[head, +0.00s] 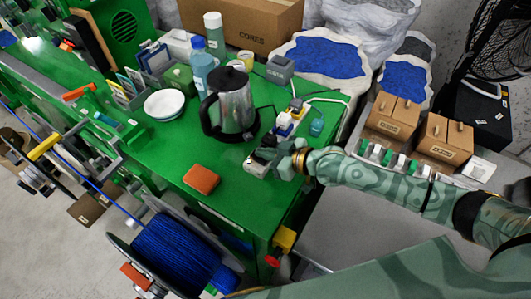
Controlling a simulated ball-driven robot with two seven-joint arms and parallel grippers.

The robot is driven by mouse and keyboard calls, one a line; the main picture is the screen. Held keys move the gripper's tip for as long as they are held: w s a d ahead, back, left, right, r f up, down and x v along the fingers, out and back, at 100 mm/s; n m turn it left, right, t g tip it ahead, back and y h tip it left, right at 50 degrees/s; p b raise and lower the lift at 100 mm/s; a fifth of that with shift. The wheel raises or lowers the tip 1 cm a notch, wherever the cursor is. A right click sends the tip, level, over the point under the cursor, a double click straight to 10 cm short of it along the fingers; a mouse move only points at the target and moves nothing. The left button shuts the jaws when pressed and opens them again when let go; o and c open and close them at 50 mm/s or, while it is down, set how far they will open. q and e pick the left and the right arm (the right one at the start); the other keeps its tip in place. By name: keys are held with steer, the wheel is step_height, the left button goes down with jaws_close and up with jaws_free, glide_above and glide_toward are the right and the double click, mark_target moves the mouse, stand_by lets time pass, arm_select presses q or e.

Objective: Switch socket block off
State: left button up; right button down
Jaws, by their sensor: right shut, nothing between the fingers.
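The socket block (255,168) is a light strip on the green bench top (175,150), to the right of the kettle. Its near end shows beside my right gripper. Plugs and cables (288,118) sit at its far end. My right gripper (272,157) is shut and empty, with its fingers at or just above the near part of the block. I cannot tell whether they touch it. The gripper covers part of the block, and the switch cannot be made out. My left gripper is not in view.
A dark and silver kettle (232,105) stands close to the left of the block. An orange-brown pad (201,179) lies nearer the front edge. A white bowl (164,103) and a blue bottle (202,70) stand farther left. A blue cable reel (177,252) is below the bench.

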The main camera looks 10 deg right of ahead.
steer(key=shift+r+p, duration=0.15)
steer(key=shift+p, duration=0.4)
steer(key=shift+f, duration=0.2)
steer(key=shift+a, duration=0.1)
steer(key=shift+w, duration=0.1)
steer(key=shift+w+a+r, duration=0.35)
steer(key=shift+w+a, duration=0.1)
